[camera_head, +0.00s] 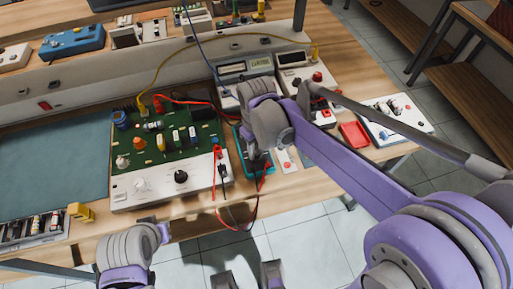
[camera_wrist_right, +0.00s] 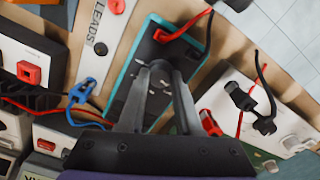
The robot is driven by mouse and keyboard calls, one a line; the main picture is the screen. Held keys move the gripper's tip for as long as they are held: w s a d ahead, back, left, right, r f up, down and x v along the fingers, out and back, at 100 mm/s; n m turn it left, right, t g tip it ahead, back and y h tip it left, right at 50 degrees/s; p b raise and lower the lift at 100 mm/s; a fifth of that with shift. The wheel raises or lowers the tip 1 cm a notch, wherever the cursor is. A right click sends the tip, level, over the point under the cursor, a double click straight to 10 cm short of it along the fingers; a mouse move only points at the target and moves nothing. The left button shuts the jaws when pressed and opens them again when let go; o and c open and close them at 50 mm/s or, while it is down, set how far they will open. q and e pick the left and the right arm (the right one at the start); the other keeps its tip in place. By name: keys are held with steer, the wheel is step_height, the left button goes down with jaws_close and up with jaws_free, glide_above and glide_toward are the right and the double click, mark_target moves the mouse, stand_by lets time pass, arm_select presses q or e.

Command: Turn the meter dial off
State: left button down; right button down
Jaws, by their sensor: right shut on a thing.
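The meter (camera_wrist_right: 196,28) is a teal-cased handheld unit with a dark face, lying on the bench. In the wrist view my right gripper (camera_wrist_right: 163,72) reaches over its face, its fingers close together and shut on the dial, which they mostly hide. Red and black leads (camera_wrist_right: 262,75) run by the meter. My left arm is at the lower left of the head view; I cannot make out its jaw state.
A green circuit board on a white base (camera_head: 165,190) stands left of the meter. Bench instruments (camera_head: 245,68) stand behind. A red tray (camera_head: 354,134) and a white switch box (camera_head: 397,118) are to the right. A teal mat (camera_head: 50,170) is bare at left.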

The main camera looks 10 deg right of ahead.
mark_target(257, 152)
steer(key=shift+n, duration=0.8)
steer(key=c, duration=0.6)
jaws_free()
step_height(257, 152, up, 11)
steer(key=p, duration=0.1)
steer(key=s+d+f+m+t+p, duration=0.1)
steer(key=s+d+f+m+t, duration=0.1)
steer(key=s, duration=0.5)
steer(key=s+d+f+m+t+p, duration=0.2)
steer(key=s+d+f+m+t, duration=0.1)
steer(key=s+d+f+m, duration=0.2)
steer(key=shift+s+f, duration=0.15)
steer(key=shift+s, duration=0.95)
